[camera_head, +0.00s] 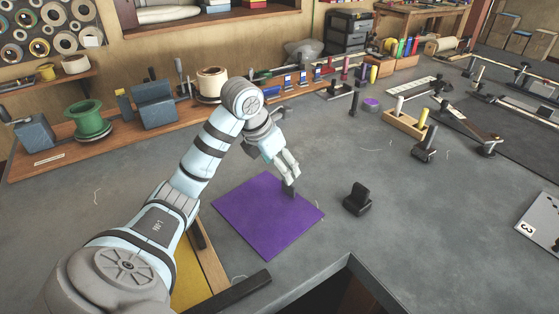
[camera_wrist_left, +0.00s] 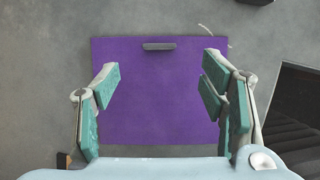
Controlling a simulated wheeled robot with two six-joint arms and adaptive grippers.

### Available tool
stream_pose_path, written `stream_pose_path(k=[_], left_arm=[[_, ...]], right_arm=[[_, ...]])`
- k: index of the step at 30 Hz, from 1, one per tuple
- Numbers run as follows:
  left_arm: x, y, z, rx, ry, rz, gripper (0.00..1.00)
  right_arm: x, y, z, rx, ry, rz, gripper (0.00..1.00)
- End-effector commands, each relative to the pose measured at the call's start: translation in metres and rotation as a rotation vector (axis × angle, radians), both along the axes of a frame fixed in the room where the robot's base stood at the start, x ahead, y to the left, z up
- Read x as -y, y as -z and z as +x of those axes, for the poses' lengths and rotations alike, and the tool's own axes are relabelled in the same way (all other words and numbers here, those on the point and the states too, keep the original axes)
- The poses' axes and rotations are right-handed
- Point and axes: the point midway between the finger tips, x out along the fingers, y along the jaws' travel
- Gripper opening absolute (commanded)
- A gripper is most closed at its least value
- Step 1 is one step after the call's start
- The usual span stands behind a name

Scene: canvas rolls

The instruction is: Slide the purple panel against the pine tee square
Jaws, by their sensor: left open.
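The purple panel (camera_head: 262,222) lies flat on the grey bench, with a small dark upright grip (camera_head: 288,188) near its far edge. In the left wrist view the panel (camera_wrist_left: 158,115) fills the middle, and its grip (camera_wrist_left: 158,46) shows near the top edge. My left gripper (camera_head: 287,170) is over the far part of the panel by the grip. In the wrist view its fingers (camera_wrist_left: 160,85) are wide apart with nothing between them. A pale wooden strip (camera_head: 212,262), seemingly the pine tee square, lies left of the panel, partly hidden by my arm. My right gripper is out of view.
A yellow surface (camera_head: 187,280) lies beyond the strip, and a dark bar (camera_head: 240,291) lies in front. A black block (camera_head: 357,199) stands right of the panel. A dark recess (camera_head: 345,292) cuts the bench's near edge. Bench between panel and block is clear.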

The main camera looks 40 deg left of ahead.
Motion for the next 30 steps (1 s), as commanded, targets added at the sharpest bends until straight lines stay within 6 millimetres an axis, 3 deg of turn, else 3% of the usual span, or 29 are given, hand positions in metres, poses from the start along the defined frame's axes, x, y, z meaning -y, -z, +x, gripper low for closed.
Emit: stream_pose_path(k=[1, 4, 9, 14, 21, 23, 30], left_arm=[[0.001, 0.026, 0.005, -0.001, 0.001, -0.004, 0.65], [0.002, 0.051, 0.015, -0.003, -0.002, -0.004, 0.65], [0.004, 0.079, 0.031, -0.003, 0.001, -0.002, 0.65], [0.005, 0.094, 0.038, -0.002, 0.002, 0.000, 0.65], [0.006, 0.095, 0.039, -0.001, 0.003, 0.000, 0.65], [0.006, 0.095, 0.039, -0.001, 0.004, -0.001, 0.59], [0.006, 0.095, 0.039, -0.001, 0.004, -0.001, 0.20]], right_arm=[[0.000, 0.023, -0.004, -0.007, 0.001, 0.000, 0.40], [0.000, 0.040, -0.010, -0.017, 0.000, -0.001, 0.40], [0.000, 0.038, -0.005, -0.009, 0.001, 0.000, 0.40], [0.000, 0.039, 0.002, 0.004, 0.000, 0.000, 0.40], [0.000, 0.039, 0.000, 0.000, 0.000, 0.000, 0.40], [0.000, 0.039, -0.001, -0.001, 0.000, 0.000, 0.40], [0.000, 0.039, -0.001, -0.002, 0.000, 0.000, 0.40]])
